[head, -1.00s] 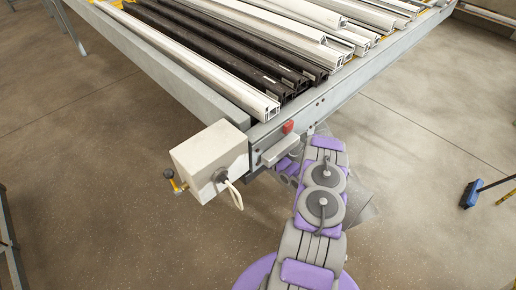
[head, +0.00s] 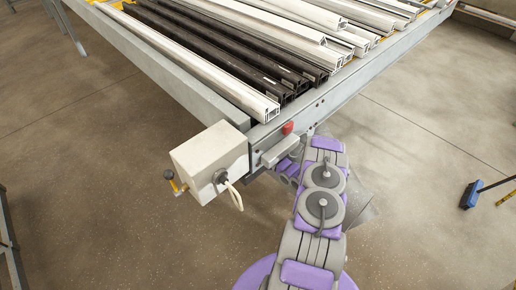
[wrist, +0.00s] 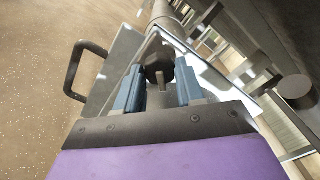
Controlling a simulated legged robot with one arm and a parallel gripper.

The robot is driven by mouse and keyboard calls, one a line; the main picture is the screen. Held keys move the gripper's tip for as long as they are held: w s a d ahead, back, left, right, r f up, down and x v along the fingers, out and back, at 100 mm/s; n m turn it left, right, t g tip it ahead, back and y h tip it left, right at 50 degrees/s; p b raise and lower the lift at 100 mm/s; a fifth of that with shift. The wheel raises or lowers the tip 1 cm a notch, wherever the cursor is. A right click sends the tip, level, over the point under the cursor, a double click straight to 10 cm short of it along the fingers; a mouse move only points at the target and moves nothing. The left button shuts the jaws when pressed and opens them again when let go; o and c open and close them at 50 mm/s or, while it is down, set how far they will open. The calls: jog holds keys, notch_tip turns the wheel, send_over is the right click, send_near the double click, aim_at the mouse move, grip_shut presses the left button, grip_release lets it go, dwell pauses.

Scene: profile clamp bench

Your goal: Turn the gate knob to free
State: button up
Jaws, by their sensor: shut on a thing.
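In the wrist view, a dark, faceted knob (wrist: 158,66) sits between the two blue jaws of my gripper (wrist: 156,88). The jaws are closed on it from both sides. In the head view my arm hides the knob and the jaws, under the front rail of the bench. A small red piece (head: 287,128) sits on that rail, above where my wrist reaches in. I cannot read any mark that shows the knob's setting.
White and black profiles (head: 215,55) lie on the bench (head: 345,92).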

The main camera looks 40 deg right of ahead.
jog(key=shift+n, duration=0.4)
jog(key=shift+a+f+n+p, duration=0.1)
jog(key=shift+n+p, duration=1.9)
jog(key=shift+n, duration=2)
jog(key=shift+f, duration=0.1)
jog(key=o, duration=1)
jog(key=shift+o, duration=0.2)
jog(key=s+d+m, duration=0.1)
jog(key=s+m, duration=0.7)
jog(key=s, duration=0.9)
jog(key=shift+s+d+r+m, duration=0.2)
jog(key=shift+d+m, duration=0.05)
jog(key=shift+m, duration=0.15)
